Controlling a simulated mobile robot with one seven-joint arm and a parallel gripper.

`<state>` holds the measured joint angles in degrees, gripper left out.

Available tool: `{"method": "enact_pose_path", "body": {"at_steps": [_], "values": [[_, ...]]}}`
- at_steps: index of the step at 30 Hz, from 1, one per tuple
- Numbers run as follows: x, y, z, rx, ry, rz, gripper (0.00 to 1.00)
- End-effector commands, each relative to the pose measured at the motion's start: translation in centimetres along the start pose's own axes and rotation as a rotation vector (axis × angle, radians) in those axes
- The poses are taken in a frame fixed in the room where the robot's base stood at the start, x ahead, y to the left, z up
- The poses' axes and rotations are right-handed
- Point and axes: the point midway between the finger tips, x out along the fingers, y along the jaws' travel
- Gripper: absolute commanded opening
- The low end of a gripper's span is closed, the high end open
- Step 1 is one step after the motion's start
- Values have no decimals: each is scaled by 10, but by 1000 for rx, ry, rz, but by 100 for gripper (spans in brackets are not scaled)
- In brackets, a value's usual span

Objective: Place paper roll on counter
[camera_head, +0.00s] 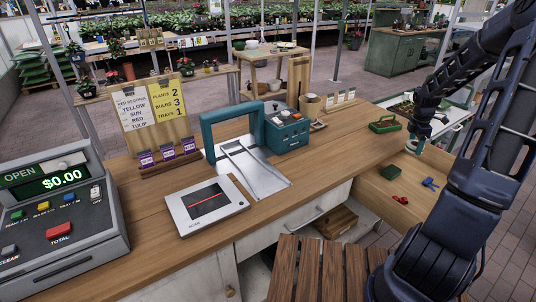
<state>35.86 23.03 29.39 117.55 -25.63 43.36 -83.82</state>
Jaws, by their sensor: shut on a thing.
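My gripper (416,138) is at the right, reaching down over the open wooden drawer beside the counter's right end. It is shut on a small pale thing (414,146) at its fingertips, which looks like the paper roll. The fingers hide part of it, and its full shape is too small to tell. The wooden counter (320,165) runs from the lower left to the right, to the left of my gripper.
On the counter are a cash register (60,225), a flat scanner (206,206), a teal machine (290,132) with a metal chute (252,170), and a green tray (385,125). The drawer (375,200) holds red (399,199) and blue (430,184) items. Bare counter lies right of the chute.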

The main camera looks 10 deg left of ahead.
Motion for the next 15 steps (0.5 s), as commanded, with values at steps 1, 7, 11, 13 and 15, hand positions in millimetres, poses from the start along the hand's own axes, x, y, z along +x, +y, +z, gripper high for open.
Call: {"method": "enact_pose_path", "body": {"at_steps": [1, 7, 11, 13, 15], "values": [[-12, 4, -21, -60, -1, 10, 40], [-51, 8, -100, -297, 4, 39, 40], [-76, 4, -152, -453, 5, 57, 40], [-89, 0, -179, -538, 5, 68, 40], [-102, -7, -207, -625, 5, 77, 40]]}}
